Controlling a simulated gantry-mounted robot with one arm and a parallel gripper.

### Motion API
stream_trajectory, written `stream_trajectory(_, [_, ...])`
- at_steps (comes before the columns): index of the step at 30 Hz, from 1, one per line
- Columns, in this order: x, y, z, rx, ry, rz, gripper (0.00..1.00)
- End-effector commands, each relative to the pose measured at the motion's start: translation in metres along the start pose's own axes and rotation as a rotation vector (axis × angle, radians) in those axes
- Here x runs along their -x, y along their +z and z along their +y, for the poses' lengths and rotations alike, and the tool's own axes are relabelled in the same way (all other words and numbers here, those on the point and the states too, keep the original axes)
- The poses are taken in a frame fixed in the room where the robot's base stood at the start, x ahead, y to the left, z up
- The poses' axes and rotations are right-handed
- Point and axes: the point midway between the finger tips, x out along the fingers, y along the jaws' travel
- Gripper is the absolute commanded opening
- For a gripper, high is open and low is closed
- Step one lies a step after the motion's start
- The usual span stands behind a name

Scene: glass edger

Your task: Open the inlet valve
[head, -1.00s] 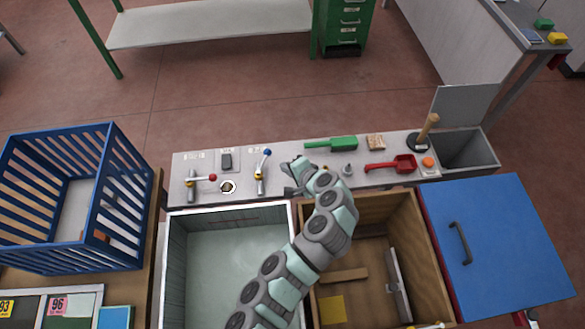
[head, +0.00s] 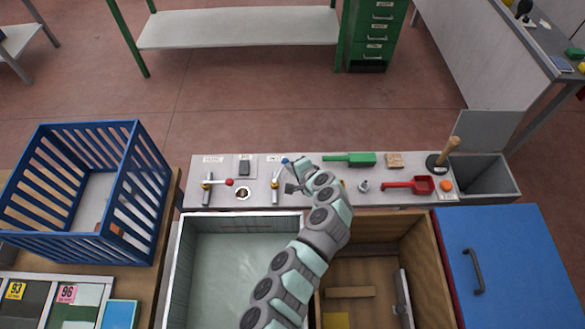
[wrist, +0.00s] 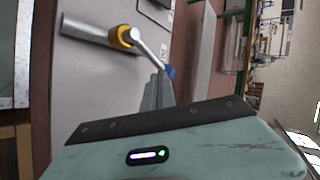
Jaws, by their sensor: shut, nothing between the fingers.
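Two lever valves stand on the grey counter in the head view. One has a red-tipped lever (head: 229,182) pointing right. The other has a blue-tipped lever (head: 285,161) slanting away and to the right. The labels behind them are too small to read, so I cannot tell which is the inlet valve. My gripper (head: 292,184) is shut and empty just right of the blue-tipped lever. In the wrist view, the blue tip (wrist: 170,72) lies close to the grey fingers (wrist: 158,92); I cannot tell whether they touch. The brass collar (wrist: 122,37) and pale lever arm show clearly.
A dark switch (head: 244,167) and a round drain-like hole (head: 243,193) lie between the valves. A green brush (head: 350,159), a red scoop (head: 423,185) and a mallet (head: 447,150) are to the right. A white-rimmed basin (head: 178,270) is in front.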

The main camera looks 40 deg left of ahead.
Motion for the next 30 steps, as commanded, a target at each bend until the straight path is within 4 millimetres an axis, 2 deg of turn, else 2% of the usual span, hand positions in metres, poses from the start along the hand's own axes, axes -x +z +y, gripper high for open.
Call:
stream_trajectory(10, [-0.009, -0.003, -0.002, 0.073, -0.001, -0.082, 0.00])
stream_trajectory(21, [-0.019, 0.002, -0.010, 0.195, 0.000, -0.241, 0.00])
stream_trajectory(30, [-0.024, 0.009, -0.019, 0.222, 0.001, -0.282, 0.00])
